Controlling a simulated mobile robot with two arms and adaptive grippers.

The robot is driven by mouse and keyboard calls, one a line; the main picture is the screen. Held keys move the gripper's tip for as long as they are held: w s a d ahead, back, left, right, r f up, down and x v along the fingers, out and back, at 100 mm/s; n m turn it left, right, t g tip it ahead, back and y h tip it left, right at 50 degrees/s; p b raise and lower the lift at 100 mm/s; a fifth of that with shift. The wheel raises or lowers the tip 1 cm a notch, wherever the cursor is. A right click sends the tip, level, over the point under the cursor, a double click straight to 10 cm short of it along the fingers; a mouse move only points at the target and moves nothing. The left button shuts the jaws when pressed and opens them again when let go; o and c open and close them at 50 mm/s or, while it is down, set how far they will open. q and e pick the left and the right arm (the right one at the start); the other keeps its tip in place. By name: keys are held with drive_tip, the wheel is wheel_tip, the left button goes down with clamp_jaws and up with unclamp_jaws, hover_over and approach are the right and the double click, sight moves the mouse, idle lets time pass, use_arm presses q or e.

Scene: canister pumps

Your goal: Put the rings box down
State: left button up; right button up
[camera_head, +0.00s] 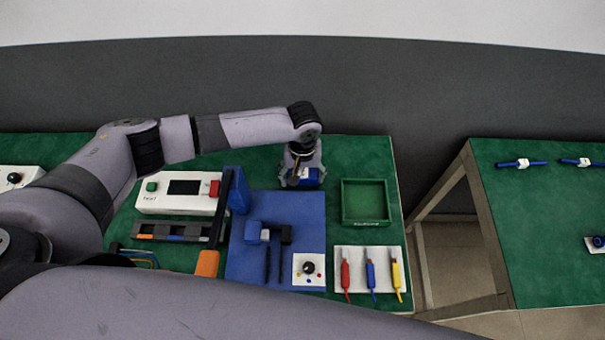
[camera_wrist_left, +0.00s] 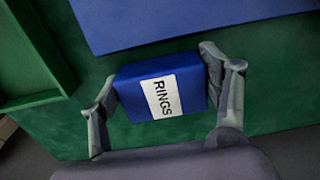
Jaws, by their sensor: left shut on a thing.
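The rings box is a small blue box with a white label reading RINGS (camera_wrist_left: 160,92). It is held between the two fingers of my left gripper (camera_wrist_left: 158,78), which is shut on it. In the head view my left gripper (camera_head: 303,178) is above the back of the green table, and part of the blue box (camera_head: 309,175) shows at it. The box is just beyond the back right part of the blue mat (camera_head: 300,215). I cannot tell whether its underside touches the table. My right gripper is not in view.
A green tray (camera_head: 365,222) stands to the right of the box. A white device with a screen (camera_head: 150,205) is to the left. A white panel with red, blue and yellow tools (camera_head: 341,253) is in front right. Green tabletop (camera_head: 345,160) behind the tray is bare.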

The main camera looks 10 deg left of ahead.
sight(302, 176)
use_arm(q)
drive_tip(key=shift+f, duration=0.1)
drive_tip(key=o, duration=1.2)
wheel_tip(302, 176, up, 12)
drive_tip(key=shift+r+b, duration=0.15)
drive_tip(key=shift+b, duration=0.3)
drive_tip(key=shift+s, duration=0.1)
